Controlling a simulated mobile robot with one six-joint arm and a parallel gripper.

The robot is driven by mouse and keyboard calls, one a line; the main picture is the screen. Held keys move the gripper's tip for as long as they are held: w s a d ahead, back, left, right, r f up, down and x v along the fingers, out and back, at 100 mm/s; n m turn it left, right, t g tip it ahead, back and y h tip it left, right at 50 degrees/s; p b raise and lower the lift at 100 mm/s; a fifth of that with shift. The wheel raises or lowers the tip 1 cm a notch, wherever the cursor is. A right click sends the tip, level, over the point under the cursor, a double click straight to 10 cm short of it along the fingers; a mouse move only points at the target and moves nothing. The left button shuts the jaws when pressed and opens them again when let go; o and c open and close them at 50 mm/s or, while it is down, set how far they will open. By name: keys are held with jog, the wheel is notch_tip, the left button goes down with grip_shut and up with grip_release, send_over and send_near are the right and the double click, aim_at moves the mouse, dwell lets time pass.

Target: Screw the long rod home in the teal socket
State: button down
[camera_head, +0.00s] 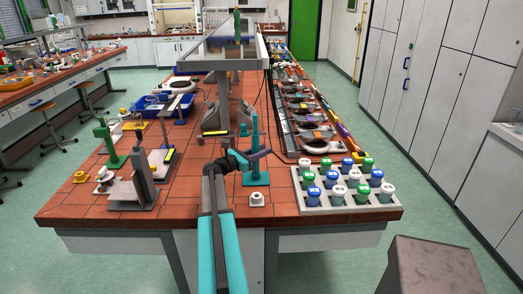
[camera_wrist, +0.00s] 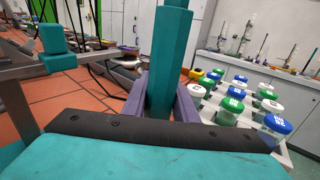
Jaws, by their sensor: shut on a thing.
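A long teal rod (camera_head: 255,128) stands upright at the front of the tiled bench; it also shows large in the wrist view (camera_wrist: 170,55). My gripper (camera_head: 258,155) has purple fingers, and in the wrist view they sit on both sides of the rod (camera_wrist: 168,104), shut on it. A teal base (camera_head: 256,179), which looks like the socket, is below the rod on the bench. I cannot tell how deep the rod sits in it. The rod's lower end is hidden in the wrist view by my dark gripper body.
A white rack (camera_head: 300,200) of blue, green and white capped jars is to the right. A small white piece (camera_head: 257,199) lies in front of the base. A grey metal stand (camera_head: 145,180) and a green stand (camera_head: 106,140) are to the left. A teal block (camera_wrist: 57,45) shows left in the wrist view.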

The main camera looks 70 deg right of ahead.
jog(key=c, duration=1.4)
grip_release()
jog(key=shift+o, duration=0.2)
jog(key=shift+a, duration=0.15)
jog(key=b+v, duration=0.4)
jog(key=v, duration=0.9)
jog(key=shift+w+a, duration=0.15)
jog(key=shift+w, duration=0.15)
